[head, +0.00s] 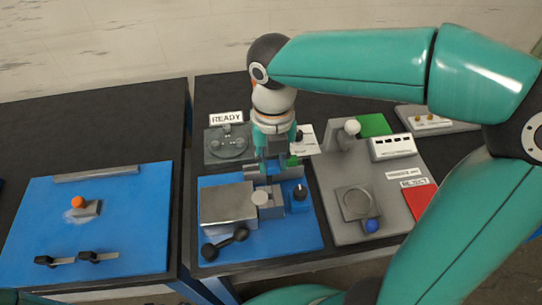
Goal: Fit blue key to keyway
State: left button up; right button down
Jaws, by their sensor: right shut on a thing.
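My right gripper (275,164) points down over the back of the blue fixture plate (290,237) on the middle table. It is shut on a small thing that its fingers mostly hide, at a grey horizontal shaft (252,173). A small green part (293,161) shows just right of the fingers. A blue ball knob (372,226) sits at the front of a square grey holder (357,203) on the grey board; I cannot tell whether it belongs to the blue key. The keyway is not clear in this view. My left gripper is not in view.
A silver box (228,207), a black-ended bar (225,244) and a black knob (300,192) crowd the blue plate. A round dark fixture stands near the READY sign (227,118). The left table's blue board (120,240) carries an orange ball (78,202) and two black handles.

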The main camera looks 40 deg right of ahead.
aim_at(273, 173)
jog(key=shift+f+b, duration=1.5)
jog(key=shift+f, duration=0.75)
jog(key=shift+p, duration=0.35)
jog(key=shift+f+b, duration=2.25)
jog(key=shift+f, duration=0.8)
jog(key=c, duration=0.8)
grip_release()
jog(key=shift+r, duration=0.1)
notch_tip(273, 173, up, 12)
jog(key=shift+f, duration=0.1)
